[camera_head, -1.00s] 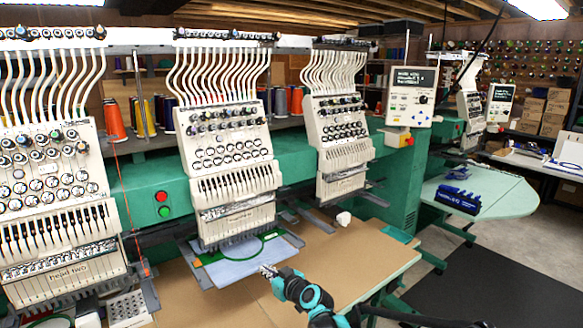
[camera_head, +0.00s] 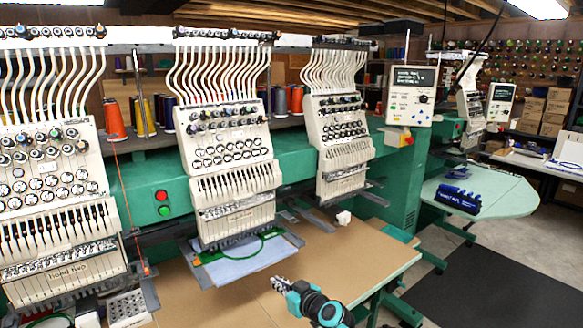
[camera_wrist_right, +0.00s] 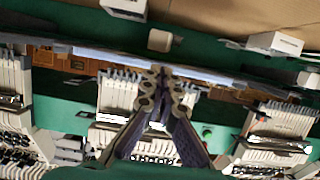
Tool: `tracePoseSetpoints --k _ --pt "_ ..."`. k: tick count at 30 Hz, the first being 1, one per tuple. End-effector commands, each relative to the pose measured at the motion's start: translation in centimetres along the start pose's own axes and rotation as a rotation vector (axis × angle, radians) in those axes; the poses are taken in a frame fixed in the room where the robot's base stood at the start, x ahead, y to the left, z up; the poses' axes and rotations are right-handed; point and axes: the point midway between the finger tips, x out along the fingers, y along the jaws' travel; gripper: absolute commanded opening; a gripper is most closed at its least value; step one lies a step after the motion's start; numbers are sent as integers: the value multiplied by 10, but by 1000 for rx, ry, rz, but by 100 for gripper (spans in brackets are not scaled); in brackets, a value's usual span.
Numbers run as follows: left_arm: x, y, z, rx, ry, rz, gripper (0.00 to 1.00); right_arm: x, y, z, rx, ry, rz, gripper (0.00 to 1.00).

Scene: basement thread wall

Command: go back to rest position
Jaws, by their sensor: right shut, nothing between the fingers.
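My right gripper (camera_head: 279,284) is in the lower middle of the head view, above the tan table (camera_head: 330,255) and in front of the middle embroidery head (camera_head: 228,150). Its fingers are together with nothing between them. In the right wrist view the shut gripper (camera_wrist_right: 160,78) points up the picture, with the machine heads behind it. My left gripper is not in either view.
A hooped light cloth (camera_head: 240,260) lies under the middle head, just behind my right gripper. A small white object (camera_head: 343,218) sits on the table. Red and green buttons (camera_head: 162,203) are on the green beam. Dark floor mat (camera_head: 490,285) lies clear at right.

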Motion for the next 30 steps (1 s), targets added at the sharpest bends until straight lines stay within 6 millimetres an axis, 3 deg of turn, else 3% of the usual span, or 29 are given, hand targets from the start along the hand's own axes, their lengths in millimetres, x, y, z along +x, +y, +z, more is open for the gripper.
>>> tracePoseSetpoints --k 7,11,15,20,30 --pt "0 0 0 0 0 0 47 -2 0 -1 2 -3 1 0" --pt "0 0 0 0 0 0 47 -22 -1 -4 15 -38 8 0" --pt "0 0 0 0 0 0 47 -74 -5 -3 56 -133 32 0" --pt "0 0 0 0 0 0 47 -148 -12 14 124 -270 97 0" --pt "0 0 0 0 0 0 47 -302 -22 94 289 -531 344 0"
